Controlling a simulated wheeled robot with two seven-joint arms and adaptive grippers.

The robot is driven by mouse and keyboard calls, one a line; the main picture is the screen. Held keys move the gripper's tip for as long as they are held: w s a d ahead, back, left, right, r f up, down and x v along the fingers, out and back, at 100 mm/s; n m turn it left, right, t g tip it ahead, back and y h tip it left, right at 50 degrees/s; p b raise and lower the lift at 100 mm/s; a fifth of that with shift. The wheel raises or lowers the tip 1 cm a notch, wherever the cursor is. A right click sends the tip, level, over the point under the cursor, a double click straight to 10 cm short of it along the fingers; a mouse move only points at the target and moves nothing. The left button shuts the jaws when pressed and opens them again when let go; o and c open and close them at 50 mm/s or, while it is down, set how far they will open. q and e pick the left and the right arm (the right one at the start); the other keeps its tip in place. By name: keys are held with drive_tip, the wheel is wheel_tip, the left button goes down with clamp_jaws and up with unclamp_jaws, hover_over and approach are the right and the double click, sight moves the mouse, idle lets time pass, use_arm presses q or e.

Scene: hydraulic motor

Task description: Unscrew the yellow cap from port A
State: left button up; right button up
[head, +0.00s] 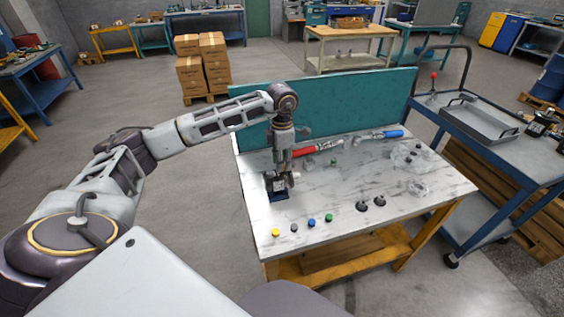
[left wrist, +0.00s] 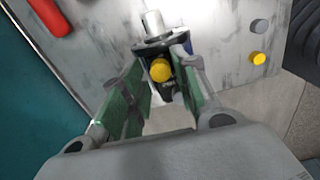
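The dark hydraulic motor (head: 279,196) sits on a blue base near the left edge of the marble-topped table. In the left wrist view, a round yellow cap (left wrist: 160,70) sits on the motor (left wrist: 152,48), beside a pale metal shaft. My left gripper (head: 281,177) points down at the motor. In the left wrist view its two green-padded fingers (left wrist: 158,76) are apart, one on each side of the yellow cap, with visible gaps. No port letter is readable. My right gripper is not in view.
On the table (head: 340,230) lie a loose yellow cap (head: 275,232), a grey cap (head: 294,227), a blue cap (head: 311,222), a green cap (head: 329,217) and dark knobs (head: 361,206). Red-handled (head: 304,151) and blue-handled (head: 393,134) tools lie behind. A teal panel (head: 345,105) closes the back.

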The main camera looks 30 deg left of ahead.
use_arm(q)
drive_tip(key=shift+m, duration=0.8)
clamp_jaws()
drive_tip(key=shift+n+p, duration=0.3)
drive_tip(key=shift+n, duration=2.6)
drive_tip(key=shift+d, duration=0.1)
